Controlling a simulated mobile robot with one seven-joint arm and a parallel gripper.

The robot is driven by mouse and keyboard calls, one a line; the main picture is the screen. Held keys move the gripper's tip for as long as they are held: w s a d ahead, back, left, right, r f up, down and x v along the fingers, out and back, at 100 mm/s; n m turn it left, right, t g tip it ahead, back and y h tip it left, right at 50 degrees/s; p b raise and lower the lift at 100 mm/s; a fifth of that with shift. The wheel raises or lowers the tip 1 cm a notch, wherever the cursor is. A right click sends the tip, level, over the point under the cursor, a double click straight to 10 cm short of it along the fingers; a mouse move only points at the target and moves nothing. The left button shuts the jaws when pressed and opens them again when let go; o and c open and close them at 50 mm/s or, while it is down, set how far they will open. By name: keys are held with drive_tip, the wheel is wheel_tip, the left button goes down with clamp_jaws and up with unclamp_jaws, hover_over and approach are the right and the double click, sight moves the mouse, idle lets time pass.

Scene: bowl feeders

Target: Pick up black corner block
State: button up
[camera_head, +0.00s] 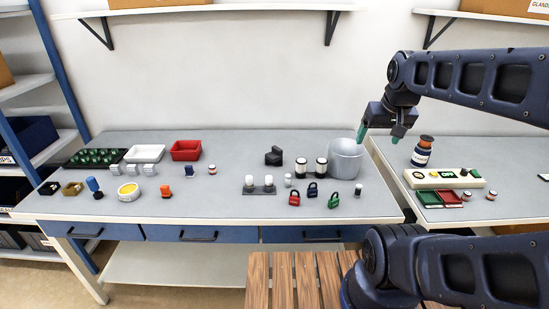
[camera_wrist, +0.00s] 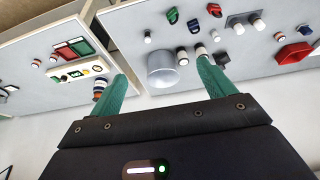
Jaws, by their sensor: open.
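The black corner block (camera_head: 273,157) stands toward the back of the left grey table, left of two black-and-white cylinders. In the wrist view a dark shape (camera_wrist: 222,58) beside the right finger appears to be this block, partly hidden. My gripper (camera_head: 379,135) is open and empty, with green fingers pointing down. It is in the air near the gap between the two tables, to the right of the block and well apart from it. It also shows in the wrist view (camera_wrist: 161,72).
A grey metal bowl (camera_head: 346,158) and the cylinders (camera_head: 310,168) stand between my gripper and the block. A red bin (camera_head: 186,150) is farther left, with clear table between.

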drive_tip(key=m+g, duration=0.5)
drive_tip(key=m, duration=0.5)
hover_over(275, 149)
wheel_tip(275, 149, down, 20)
drive_tip(key=shift+r, duration=0.1)
drive_tip(key=shift+m, duration=0.3)
wheel_tip(275, 149, down, 12)
drive_tip(key=shift+r, duration=0.15)
drive_tip(key=shift+c, duration=0.2)
